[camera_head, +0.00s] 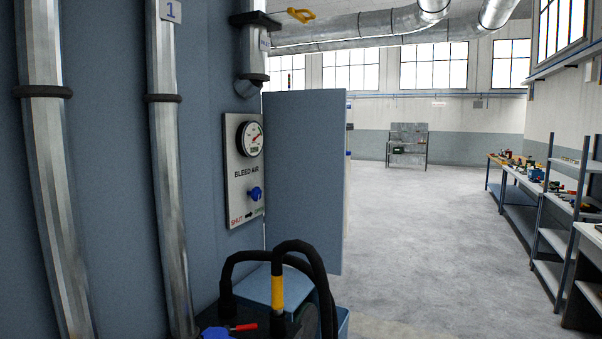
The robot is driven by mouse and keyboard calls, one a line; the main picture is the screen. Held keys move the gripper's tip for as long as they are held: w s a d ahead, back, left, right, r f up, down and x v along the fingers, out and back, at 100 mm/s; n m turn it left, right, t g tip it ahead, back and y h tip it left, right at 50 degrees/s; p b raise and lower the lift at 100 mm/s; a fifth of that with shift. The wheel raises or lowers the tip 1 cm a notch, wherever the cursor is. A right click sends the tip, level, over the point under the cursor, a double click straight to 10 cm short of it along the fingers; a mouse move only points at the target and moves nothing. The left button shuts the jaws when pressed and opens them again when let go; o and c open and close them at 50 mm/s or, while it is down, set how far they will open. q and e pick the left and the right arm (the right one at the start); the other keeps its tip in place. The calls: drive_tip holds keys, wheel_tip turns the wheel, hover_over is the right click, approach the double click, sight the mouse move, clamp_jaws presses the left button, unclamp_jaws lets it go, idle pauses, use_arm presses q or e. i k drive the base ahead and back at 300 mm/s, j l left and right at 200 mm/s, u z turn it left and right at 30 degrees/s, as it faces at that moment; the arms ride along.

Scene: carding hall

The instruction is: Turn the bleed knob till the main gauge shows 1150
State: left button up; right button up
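A pale panel (232,160) marked "BLEED AIR" is fixed to the blue-grey wall, left of centre, seen at a slant. The blue bleed knob (255,194) sits on its lower half. Below the knob are red "SHUT" lettering at the left and small green lettering at the right. A round white gauge (250,139) with a dark rim and a red needle is on the panel's upper half. Its numbers are too small to read, and I cannot tell whether it is the main gauge. Neither of my grippers is in view.
A blue-grey door-like panel (305,180) juts out just right of the bleed panel. Black looped hoses (318,262) and a blue box stand below. Shelving (548,225) lines the right; open floor (430,230) lies between.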

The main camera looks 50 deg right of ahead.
sight(255, 193)
drive_tip(key=z, duration=1.15)
